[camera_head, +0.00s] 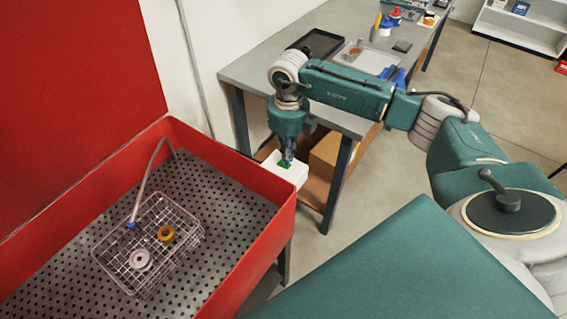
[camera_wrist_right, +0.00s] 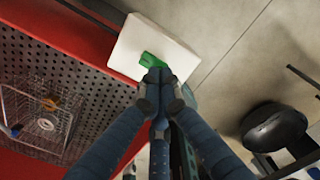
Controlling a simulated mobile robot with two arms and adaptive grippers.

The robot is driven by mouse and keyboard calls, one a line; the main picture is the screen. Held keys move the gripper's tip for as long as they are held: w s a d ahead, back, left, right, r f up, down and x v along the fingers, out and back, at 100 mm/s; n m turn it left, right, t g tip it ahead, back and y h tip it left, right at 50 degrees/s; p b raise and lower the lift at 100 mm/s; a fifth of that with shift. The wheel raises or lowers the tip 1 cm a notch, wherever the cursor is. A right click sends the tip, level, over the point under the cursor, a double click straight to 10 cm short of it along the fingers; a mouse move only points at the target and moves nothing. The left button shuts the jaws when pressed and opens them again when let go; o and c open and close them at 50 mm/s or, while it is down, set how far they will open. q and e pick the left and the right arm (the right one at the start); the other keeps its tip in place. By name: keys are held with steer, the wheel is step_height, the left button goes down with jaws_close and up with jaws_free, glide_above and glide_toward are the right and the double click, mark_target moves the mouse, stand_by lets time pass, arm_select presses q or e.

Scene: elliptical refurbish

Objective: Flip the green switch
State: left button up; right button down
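The green switch (camera_head: 284,164) sits on a white box (camera_head: 290,174) beside the right outer wall of the red basin. In the right wrist view the green switch (camera_wrist_right: 150,61) lies on the white box (camera_wrist_right: 172,46), right at the fingertips. My right gripper (camera_head: 287,158) points down over the switch; in the right wrist view its fingertips (camera_wrist_right: 160,76) are together and overlap the switch's near end. Whether they touch it I cannot tell. My left gripper is in neither view.
The red basin (camera_head: 247,251) has a perforated floor and holds a wire basket (camera_head: 118,262) with an orange ring (camera_head: 166,233) and a grey ring (camera_head: 140,259). A grey workbench (camera_head: 258,68) with several items stands behind my right arm. Open floor (camera_head: 385,175) lies to the right.

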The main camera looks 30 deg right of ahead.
steer(key=shift+s+f+b, duration=0.1)
steer(key=shift+f+b, duration=0.7)
steer(key=shift+f, duration=0.3)
stand_by(0.3)
steer(key=shift+r+p, duration=0.6)
steer(key=shift+r, duration=0.2)
steer(key=shift+r+p, duration=1.6)
steer(key=shift+r, duration=1.15)
steer(key=shift+f, duration=0.1)
